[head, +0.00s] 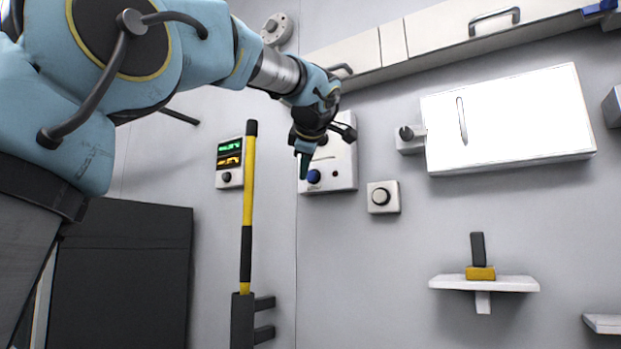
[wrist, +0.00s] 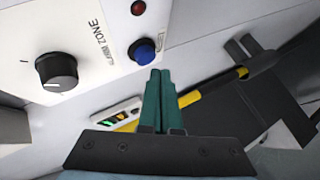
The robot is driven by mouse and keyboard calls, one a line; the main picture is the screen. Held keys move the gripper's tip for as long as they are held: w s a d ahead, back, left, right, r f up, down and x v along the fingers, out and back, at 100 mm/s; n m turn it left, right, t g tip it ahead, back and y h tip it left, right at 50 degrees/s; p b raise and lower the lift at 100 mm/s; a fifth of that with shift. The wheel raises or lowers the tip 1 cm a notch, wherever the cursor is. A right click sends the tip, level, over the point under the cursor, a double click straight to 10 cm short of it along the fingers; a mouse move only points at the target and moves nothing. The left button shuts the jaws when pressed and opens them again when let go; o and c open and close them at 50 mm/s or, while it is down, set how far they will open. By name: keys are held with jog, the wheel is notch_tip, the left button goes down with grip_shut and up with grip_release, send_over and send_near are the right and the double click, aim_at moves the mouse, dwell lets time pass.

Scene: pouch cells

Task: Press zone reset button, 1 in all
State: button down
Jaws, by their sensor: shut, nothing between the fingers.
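A white panel (head: 345,172) on the wall carries a blue button (head: 313,177), a small dark red lamp and a dark knob. In the wrist view the panel (wrist: 85,18) reads "ALARM ZONE", with a black knob (wrist: 56,70), the blue button (wrist: 142,51) and the red lamp (wrist: 138,8). My gripper (head: 303,172) is shut and empty, its green fingers pointing down in front of the panel in the head view. In the wrist view the fingertips (wrist: 155,74) appear just below the blue button. I cannot tell whether they touch it.
A yellow and black pole (head: 248,190) stands left of the panel, near a display box (head: 230,162) with green and amber readouts. A small shelf (head: 510,284) holds a yellow-based block.

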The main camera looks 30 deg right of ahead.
jog(key=shift+s+a+b, duration=0.4)
jog(key=shift+a+b, duration=0.15)
jog(key=shift+a, duration=0.15)
jog(key=shift+s+a+b, duration=0.35)
jog(key=shift+a+b, duration=0.15)
jog(key=shift+a, duration=0.2)
jog(key=shift+s+a+b, duration=0.4)
jog(key=shift+a+b, duration=0.15)
jog(key=shift+a, duration=0.15)
